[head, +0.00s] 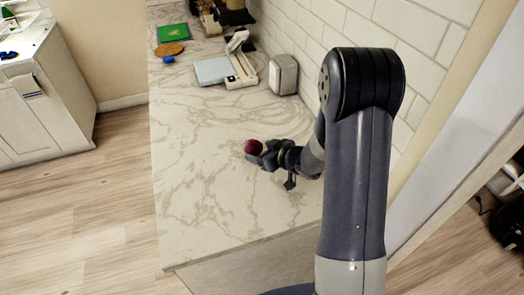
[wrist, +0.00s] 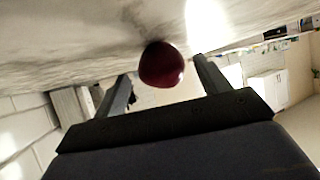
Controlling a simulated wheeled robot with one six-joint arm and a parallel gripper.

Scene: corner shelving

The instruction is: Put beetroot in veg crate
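The beetroot (head: 252,147) is a dark red, round thing on the marble counter in the head view. It also shows in the wrist view (wrist: 161,65), near the counter surface, with a shiny highlight. My gripper (head: 262,157) is low over the counter, right beside the beetroot. In the wrist view my gripper (wrist: 162,68) has its two fingers spread wide. The beetroot lies between or just past the fingertips, with a gap visible on each side. I cannot tell exactly how deep it sits between them. I can make out no veg crate in either view.
The marble counter (head: 200,150) is clear left of my gripper. Toward the back stand a white scale-like device (head: 238,70), a grey box (head: 283,74), a green board (head: 172,33) and a brown round board (head: 169,49). A tiled wall (head: 310,35) runs along the right.

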